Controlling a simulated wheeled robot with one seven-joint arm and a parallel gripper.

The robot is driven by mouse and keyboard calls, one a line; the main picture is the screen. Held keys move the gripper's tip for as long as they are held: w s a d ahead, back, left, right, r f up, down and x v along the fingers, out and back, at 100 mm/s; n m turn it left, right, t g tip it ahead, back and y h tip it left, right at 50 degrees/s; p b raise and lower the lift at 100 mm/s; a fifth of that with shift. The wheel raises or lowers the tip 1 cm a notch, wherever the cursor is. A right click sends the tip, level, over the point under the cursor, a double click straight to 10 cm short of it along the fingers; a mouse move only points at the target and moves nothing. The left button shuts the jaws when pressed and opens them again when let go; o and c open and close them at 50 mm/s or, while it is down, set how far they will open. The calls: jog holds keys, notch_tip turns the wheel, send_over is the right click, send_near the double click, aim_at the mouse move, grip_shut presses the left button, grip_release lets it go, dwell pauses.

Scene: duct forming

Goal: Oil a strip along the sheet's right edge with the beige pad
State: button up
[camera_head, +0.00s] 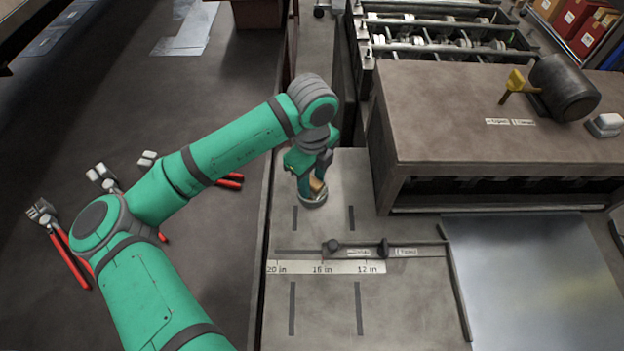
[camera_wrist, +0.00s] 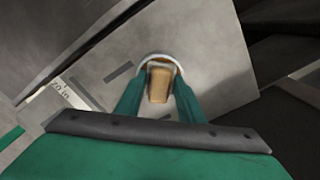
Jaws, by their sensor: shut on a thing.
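My gripper (camera_head: 311,180) is shut on the beige pad (camera_head: 318,186) above the left part of the grey work surface. In the wrist view the pad (camera_wrist: 159,86) stands between the two green fingers. The pad's lower end is in or just over a small round dish with a pale rim (camera_head: 313,201); I cannot tell if it touches the bottom. The rim also shows in the wrist view (camera_wrist: 158,56). The bright metal sheet (camera_head: 535,280) lies at the lower right, apart from my gripper. Its right edge runs toward the picture's right side, and its near end is cut off.
A sliding stop on a bar (camera_head: 385,250) and a ruler (camera_head: 325,267) lie between dish and sheet. Red-handled tools (camera_head: 68,258) lie at left.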

aim_at(312, 181)
jog(key=shift+f, duration=0.1)
jog(key=shift+r, duration=3.55)
